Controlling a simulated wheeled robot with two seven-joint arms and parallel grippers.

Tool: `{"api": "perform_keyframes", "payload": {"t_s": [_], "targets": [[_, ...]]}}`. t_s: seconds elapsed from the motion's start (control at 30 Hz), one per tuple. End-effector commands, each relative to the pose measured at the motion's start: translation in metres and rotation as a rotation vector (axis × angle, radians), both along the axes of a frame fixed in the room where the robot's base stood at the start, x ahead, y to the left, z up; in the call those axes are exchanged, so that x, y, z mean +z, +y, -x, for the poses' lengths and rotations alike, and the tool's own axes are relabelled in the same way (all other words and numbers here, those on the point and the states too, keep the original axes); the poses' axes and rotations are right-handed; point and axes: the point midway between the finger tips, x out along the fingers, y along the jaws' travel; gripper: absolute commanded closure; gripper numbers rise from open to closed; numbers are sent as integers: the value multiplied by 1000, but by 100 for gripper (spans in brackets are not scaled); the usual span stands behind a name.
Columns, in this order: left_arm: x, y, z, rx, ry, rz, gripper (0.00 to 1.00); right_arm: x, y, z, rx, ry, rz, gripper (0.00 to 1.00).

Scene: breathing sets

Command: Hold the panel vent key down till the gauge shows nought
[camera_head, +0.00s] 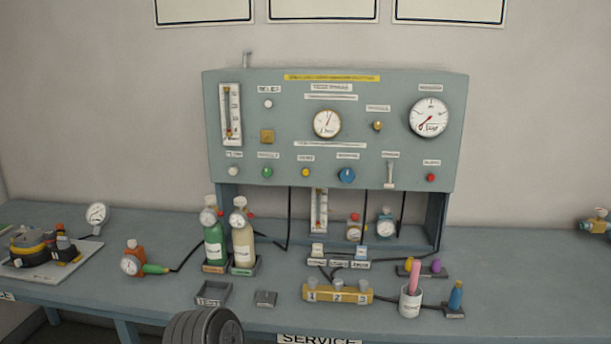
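The grey-blue test panel (290,100) stands upright at the back of the bench. A round gauge (327,123) sits at its middle, its needle tilted up and right. A larger gauge (428,117) sits at the upper right, its needle toward the lower left. Their figures are too small to read. The lower row has a white button (233,171), a green one (267,172), a yellow one (306,172), a blue knob (346,175), a small lever (389,175) and a red button (431,178). Labels are too blurred to tell which is the vent key. Neither gripper shows.
A green bottle (214,243) and a cream bottle (243,247) with gauges stand before the panel's left side. A yellow numbered block (338,292) and a white cup (410,301) are near the front. A dark ribbed round part (203,329) covers the front edge.

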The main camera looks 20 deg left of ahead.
Motion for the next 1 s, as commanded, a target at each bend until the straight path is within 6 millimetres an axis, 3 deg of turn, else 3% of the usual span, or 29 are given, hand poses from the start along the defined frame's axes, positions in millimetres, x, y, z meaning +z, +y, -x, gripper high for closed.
{"api": "perform_keyframes", "payload": {"t_s": [0.23,1.0], "targets": [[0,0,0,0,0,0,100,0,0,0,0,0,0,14],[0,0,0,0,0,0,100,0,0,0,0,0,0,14]]}}
